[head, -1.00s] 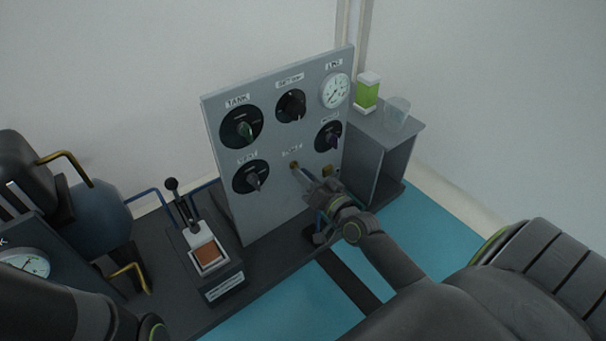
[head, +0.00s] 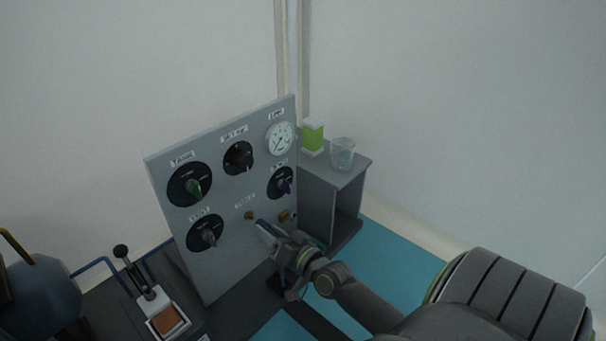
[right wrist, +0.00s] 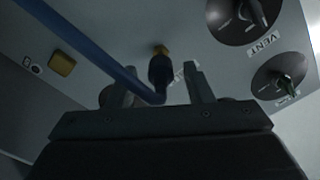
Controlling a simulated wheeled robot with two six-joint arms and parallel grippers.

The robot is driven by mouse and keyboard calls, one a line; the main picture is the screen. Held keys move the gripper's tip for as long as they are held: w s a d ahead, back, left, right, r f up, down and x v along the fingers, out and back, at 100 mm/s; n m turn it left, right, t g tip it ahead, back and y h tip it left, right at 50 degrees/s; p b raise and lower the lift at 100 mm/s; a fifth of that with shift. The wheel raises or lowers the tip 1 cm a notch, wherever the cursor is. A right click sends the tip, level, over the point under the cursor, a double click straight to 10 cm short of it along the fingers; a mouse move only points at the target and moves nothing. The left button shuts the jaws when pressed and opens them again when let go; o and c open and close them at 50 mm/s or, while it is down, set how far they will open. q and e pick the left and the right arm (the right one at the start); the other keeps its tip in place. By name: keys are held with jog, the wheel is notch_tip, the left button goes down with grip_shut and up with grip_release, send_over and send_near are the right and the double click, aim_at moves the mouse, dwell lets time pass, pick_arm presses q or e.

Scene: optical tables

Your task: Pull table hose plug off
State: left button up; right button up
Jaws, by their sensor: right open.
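The hose plug (right wrist: 160,73) is a dark cylinder at a brass port (right wrist: 161,50) on the grey panel, with a blue hose (right wrist: 85,45) bending away from it. In the right wrist view it appears seated on the port. My right gripper (right wrist: 158,85) is open, with one finger on each side of the plug and visible gaps. In the head view this gripper (head: 265,230) is just in front of the panel (head: 228,265), near the brass port (head: 249,215); the plug is hard to make out there. My left gripper is out of view.
The panel bears several knobs and a white gauge (head: 280,138). A second brass fitting (head: 284,215) is right of the port. A grey shelf (head: 318,190) with a green-white box (head: 313,136) and clear cup (head: 342,154) stands right. A lever unit (head: 162,315) is lower left.

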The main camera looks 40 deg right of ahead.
jog(key=s+d+b, duration=0.1)
jog(key=s+b, duration=0.2)
jog(key=s, duration=1.2)
jog(key=shift+s, duration=0.3)
jog(key=shift+d, duration=0.1)
